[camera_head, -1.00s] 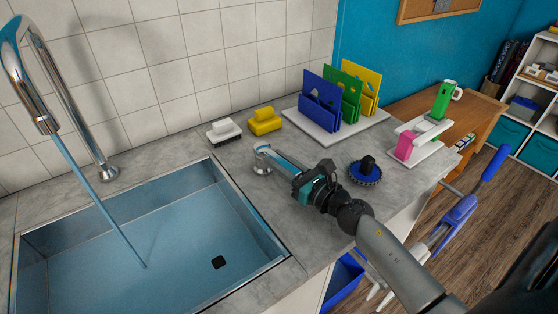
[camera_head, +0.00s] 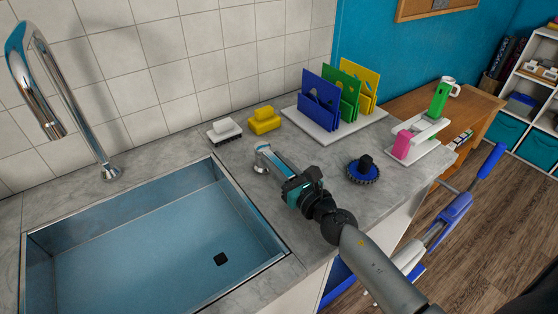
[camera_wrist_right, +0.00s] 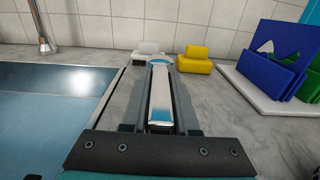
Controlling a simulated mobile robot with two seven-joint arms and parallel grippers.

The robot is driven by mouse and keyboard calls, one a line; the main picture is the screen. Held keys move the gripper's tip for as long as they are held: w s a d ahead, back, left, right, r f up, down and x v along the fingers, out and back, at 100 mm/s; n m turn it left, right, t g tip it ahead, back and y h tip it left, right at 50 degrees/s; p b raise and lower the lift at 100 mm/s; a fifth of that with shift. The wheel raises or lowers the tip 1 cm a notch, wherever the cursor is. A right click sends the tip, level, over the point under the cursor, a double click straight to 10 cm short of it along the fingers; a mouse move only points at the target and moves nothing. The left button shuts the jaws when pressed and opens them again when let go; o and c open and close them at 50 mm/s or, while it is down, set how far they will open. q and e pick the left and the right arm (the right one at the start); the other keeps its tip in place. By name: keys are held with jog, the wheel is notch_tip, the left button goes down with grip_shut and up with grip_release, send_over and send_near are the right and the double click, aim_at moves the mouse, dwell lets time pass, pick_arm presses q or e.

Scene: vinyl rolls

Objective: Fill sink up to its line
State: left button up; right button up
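The sink (camera_head: 262,231) is at the left in the head view, with bluish water (camera_head: 165,240) in it and a dark square drain (camera_head: 221,259) showing through. I cannot make out a fill line. The chrome spout (camera_head: 60,95) arches over the sink and no stream falls from it. The tap lever (camera_head: 266,155) stands on the counter right of the sink. My right gripper (camera_head: 282,170) is at the lever. In the wrist view the lever (camera_wrist_right: 160,95) lies between the two fingers, which sit close along both its sides. My left gripper is out of view.
A white brush (camera_head: 224,130) and a yellow sponge-like block (camera_head: 264,121) lie behind the lever. A rack of coloured boards (camera_head: 335,130) stands further right.

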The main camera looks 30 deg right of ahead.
jog(key=o, duration=0.5)
jog(key=shift+c, duration=0.2)
jog(key=shift+s, duration=0.15)
jog(key=s+b, duration=0.1)
jog(key=s, duration=0.3)
jog(key=s+d+b, duration=0.1)
jog(key=s, duration=0.4)
jog(key=s+d+b, duration=0.1)
jog(key=s+b, duration=0.1)
jog(key=s, duration=0.2)
jog(key=shift+s+f, duration=0.15)
jog(key=shift+s, duration=0.7)
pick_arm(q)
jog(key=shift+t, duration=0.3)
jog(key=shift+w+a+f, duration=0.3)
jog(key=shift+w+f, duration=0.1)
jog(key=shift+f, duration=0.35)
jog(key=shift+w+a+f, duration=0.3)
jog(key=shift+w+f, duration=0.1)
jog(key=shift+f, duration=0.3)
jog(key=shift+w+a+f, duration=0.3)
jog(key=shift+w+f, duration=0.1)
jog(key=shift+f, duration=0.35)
pick_arm(e)
jog(key=shift+s, duration=0.1)
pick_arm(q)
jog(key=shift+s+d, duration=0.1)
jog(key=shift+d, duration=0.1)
